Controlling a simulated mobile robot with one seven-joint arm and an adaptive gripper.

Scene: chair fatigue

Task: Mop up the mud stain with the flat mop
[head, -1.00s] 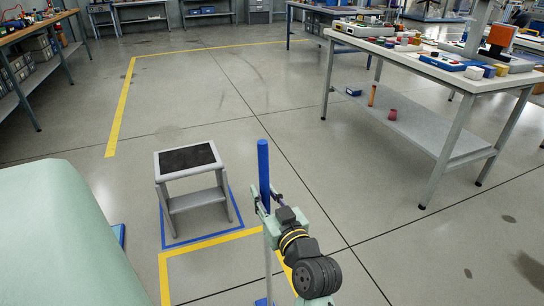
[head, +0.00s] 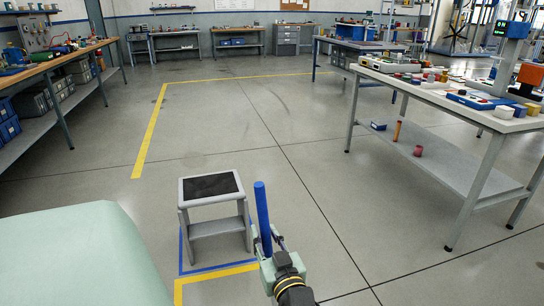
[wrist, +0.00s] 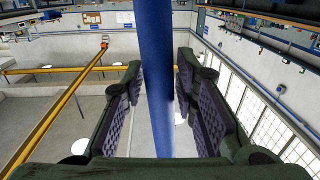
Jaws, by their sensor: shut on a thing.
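The flat mop shows as a blue upright handle (head: 263,218), tilted slightly left at the top. My gripper (head: 268,246) is shut on this handle low in the head view. In the wrist view the blue handle (wrist: 156,80) runs between the two purple-padded fingers (wrist: 162,105). The mop's head is hidden below the picture. No clear mud stain shows; a small dark mark (head: 540,265) lies on the floor at the right edge, and I cannot tell if it is mud.
A grey step stool (head: 214,208) with a black top stands just left of the handle. A white workbench (head: 470,118) with a lower shelf stands at right, a wooden bench (head: 60,52) at left. A pale green rounded body (head: 70,255) fills the lower left. The middle floor is clear.

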